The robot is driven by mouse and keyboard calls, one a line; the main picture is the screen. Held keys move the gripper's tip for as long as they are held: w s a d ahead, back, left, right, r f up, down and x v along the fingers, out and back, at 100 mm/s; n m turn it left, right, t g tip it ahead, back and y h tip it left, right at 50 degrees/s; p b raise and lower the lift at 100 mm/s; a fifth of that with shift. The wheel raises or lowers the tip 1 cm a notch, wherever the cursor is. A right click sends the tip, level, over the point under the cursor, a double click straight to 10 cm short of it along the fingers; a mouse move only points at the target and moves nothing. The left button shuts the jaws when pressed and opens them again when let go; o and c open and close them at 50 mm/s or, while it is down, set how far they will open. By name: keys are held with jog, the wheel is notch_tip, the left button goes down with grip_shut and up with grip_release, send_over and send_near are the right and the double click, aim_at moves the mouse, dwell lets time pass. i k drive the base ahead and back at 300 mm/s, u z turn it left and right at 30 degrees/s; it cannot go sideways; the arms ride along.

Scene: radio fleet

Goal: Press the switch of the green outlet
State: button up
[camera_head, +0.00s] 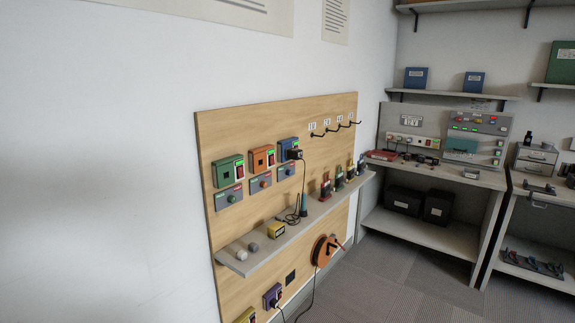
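The green outlet (226,172) is at the upper left of the wooden board. A red switch (239,169) with a bright green part above it sits on its right side. A grey panel with a green knob (231,198) is just below it. To its right are an orange outlet (260,159) and a blue outlet (287,150), each with its own switch. A black plug (294,155) is at the blue outlet. My gripper is not in view.
A narrow grey shelf (272,246) juts from the board below the outlets and holds small items and several radios. Hooks (335,130) stick out at upper right. A cable reel (325,250) and purple outlet (272,296) are lower down. Grey floor (380,290) is free before the workbench (430,235).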

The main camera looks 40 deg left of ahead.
aim_at(241, 174)
jog(key=i, duration=1.3)
jog(key=u, duration=2.55)
